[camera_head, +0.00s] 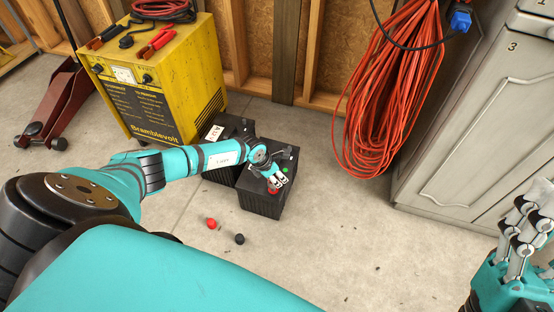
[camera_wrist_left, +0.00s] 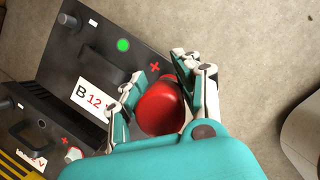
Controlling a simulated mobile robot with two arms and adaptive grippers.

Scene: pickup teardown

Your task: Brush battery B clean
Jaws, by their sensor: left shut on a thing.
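Battery B (camera_head: 262,203) is a black box battery on the floor. In the left wrist view its top (camera_wrist_left: 105,62) shows a "B 12" label, a green dot and a red plus sign. My left gripper (camera_head: 278,184) is over its near end. It is shut on a rounded red thing (camera_wrist_left: 162,108), beside the plus sign. The red thing hides the terminal there; I cannot tell if it touches, and no bristles show. A grey post (camera_wrist_left: 68,20) stands bare at the battery's other end. My right gripper (camera_head: 522,235) is at the right edge, fingers apart and empty.
Battery A (camera_head: 217,133) stands close behind and left of battery B. A red cap (camera_head: 211,223) and a black cap (camera_head: 239,239) lie on the floor in front. A yellow charger (camera_head: 158,85), an orange cable coil (camera_head: 385,110) and a grey cabinet (camera_head: 470,130) stand around.

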